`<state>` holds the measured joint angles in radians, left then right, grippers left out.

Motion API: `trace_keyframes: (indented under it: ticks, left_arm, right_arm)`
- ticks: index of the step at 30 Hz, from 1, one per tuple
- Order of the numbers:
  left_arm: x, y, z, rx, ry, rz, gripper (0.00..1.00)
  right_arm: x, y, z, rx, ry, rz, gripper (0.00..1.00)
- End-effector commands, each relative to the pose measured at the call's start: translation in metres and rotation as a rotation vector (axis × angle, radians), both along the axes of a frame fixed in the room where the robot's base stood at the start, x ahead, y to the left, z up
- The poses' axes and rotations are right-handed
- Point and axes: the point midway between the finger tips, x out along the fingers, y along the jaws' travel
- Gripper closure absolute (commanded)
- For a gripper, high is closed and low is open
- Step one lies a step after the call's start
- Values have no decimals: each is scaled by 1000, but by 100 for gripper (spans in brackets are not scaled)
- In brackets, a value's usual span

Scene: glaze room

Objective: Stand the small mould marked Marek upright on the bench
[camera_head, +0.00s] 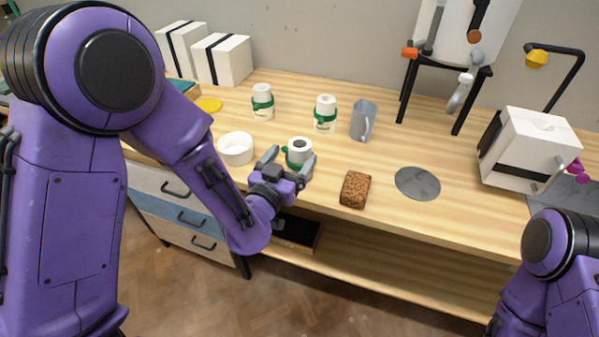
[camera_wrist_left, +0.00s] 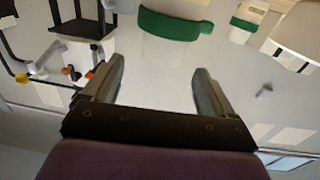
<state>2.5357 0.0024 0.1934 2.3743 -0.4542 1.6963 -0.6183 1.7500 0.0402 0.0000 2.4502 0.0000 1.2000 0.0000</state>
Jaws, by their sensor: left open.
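Three small white moulds with green bands are on the bench (camera_head: 385,215). One mould (camera_head: 299,146) is right at my left gripper (camera_head: 291,160), showing a round end with a dark opening towards the head camera; the gripper partly hides it. The other two, at the back left (camera_head: 263,97) and back middle (camera_head: 325,106), stand upright. No name can be read on any of them. My left gripper is open, its fingers on either side of the near mould's lower part. In the left wrist view a green-banded white mould (camera_wrist_left: 171,26) shows beyond the parted fingertips (camera_wrist_left: 159,66). My right gripper is out of view.
A white bowl (camera_head: 235,148) is left of the near mould. A grey jug (camera_head: 363,120), a brown block (camera_head: 355,190) and a grey disc (camera_head: 418,183) lie to the right. White strapped boxes (camera_head: 222,60) stand at the back left. A black stand (camera_head: 448,75) is behind.

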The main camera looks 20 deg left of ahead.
Motion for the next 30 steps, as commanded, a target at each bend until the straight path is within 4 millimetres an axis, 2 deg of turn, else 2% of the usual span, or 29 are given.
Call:
trace_keyframes:
  ticks: [13,16,21,22,27,30]
  left_arm:
    - [69,-3,0,-3,4,3,14]
    - [77,-4,-2,-2,6,2,14]
    - [77,-4,-3,-1,6,2,14]
    - [77,-5,-3,-1,6,2,17]
    - [77,-4,-3,-1,6,2,72]
    - [77,-4,-3,-1,6,2,100]
  right_arm:
    - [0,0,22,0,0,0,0]
    - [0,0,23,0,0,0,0]
    - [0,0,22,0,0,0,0]
    - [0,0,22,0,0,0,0]
    - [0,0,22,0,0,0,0]
    - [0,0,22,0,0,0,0]
